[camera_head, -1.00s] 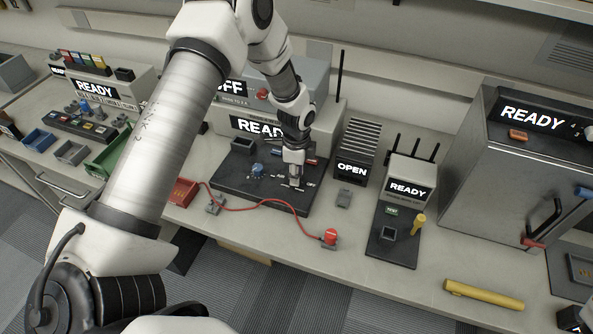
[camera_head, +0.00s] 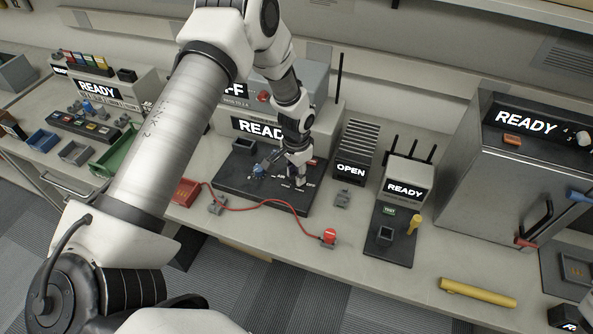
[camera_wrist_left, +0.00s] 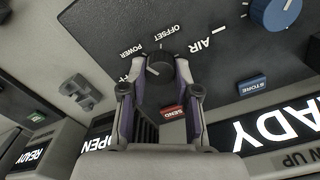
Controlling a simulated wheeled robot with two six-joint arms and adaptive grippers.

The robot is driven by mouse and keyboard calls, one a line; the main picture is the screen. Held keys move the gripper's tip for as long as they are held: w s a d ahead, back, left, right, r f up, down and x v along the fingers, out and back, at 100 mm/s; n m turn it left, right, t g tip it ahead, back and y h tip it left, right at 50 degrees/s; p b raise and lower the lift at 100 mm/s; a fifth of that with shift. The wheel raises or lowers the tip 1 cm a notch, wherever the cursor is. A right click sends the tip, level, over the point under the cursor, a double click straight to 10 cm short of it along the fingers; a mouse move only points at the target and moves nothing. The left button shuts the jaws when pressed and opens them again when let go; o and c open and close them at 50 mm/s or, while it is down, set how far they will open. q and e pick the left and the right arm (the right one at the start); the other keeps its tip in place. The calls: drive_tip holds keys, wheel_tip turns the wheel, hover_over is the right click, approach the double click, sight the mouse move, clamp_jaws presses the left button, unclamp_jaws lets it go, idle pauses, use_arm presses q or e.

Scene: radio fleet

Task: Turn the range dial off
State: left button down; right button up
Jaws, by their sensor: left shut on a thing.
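A dark round dial (camera_wrist_left: 159,62) sits on a black panel, with the white words POWER and OFFSET around it and another label partly hidden by a finger. My left gripper (camera_wrist_left: 160,75) has its two fingers on either side of the dial and is shut on it. In the head view the left gripper (camera_head: 298,183) reaches down onto the black panel (camera_head: 262,196), and its wrist hides most of the dial there. I cannot tell for sure which label the dial points at. The right gripper is not in view.
A blue knob (camera_wrist_left: 283,12), a red SEND button (camera_wrist_left: 172,112) and a blue STORE button (camera_wrist_left: 252,84) are close by on the panel. A red cable (camera_head: 270,206) runs along the front. A grey finned unit reading OPEN (camera_head: 352,168) stands to the right.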

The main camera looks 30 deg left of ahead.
use_arm(q)
drive_tip(key=n, duration=0.2)
drive_tip(key=n+p, duration=0.1)
drive_tip(key=n, duration=0.1)
drive_tip(key=n+p, duration=0.1)
drive_tip(key=n, duration=0.1)
drive_tip(key=shift+s+f, duration=0.1)
drive_tip(key=shift+s, duration=0.15)
drive_tip(key=n+p, duration=0.2)
drive_tip(key=n, duration=0.1)
drive_tip(key=shift+n, duration=0.4)
drive_tip(key=shift+f+n+p, duration=0.1)
drive_tip(key=shift+n+p, duration=0.45)
drive_tip(key=shift+n, duration=0.85)
drive_tip(key=c, duration=0.8)
unclamp_jaws()
drive_tip(key=shift+c, duration=0.2)
drive_tip(key=shift+w, duration=0.15)
